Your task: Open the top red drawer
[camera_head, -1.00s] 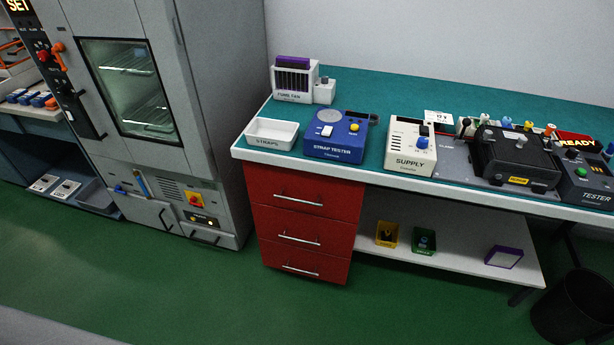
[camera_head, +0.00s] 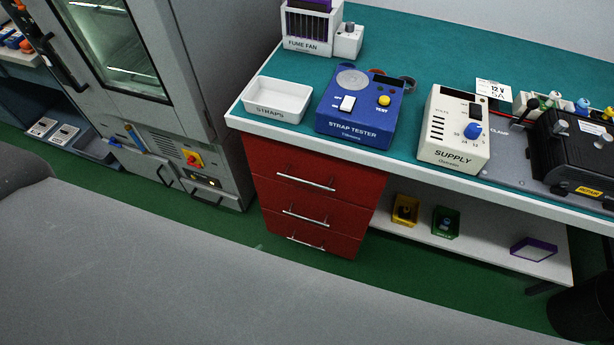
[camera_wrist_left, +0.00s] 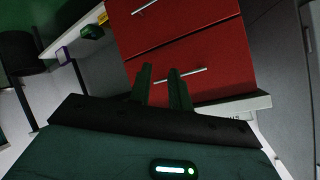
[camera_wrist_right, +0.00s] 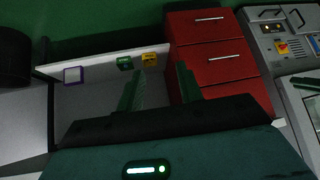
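The red drawer unit stands under the bench's left end in the head view, with its drawers shut. The top red drawer (camera_head: 325,166) is just under the worktop edge and has a silver bar handle (camera_head: 306,182). In the left wrist view the picture is inverted, and the top drawer (camera_wrist_left: 222,62) with its handle (camera_wrist_left: 180,78) lies just beyond my left gripper (camera_wrist_left: 160,70). Its fingers are apart with nothing between them, and I see no contact. Neither gripper's fingers show in the head view.
On the bench sit a white STRAPS tray (camera_head: 277,101), a blue strap tester (camera_head: 350,128) and a supply box (camera_head: 447,150). A shelf (camera_head: 480,248) with small bins is right of the drawers. A grey oven cabinet (camera_head: 215,100) stands at the left.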

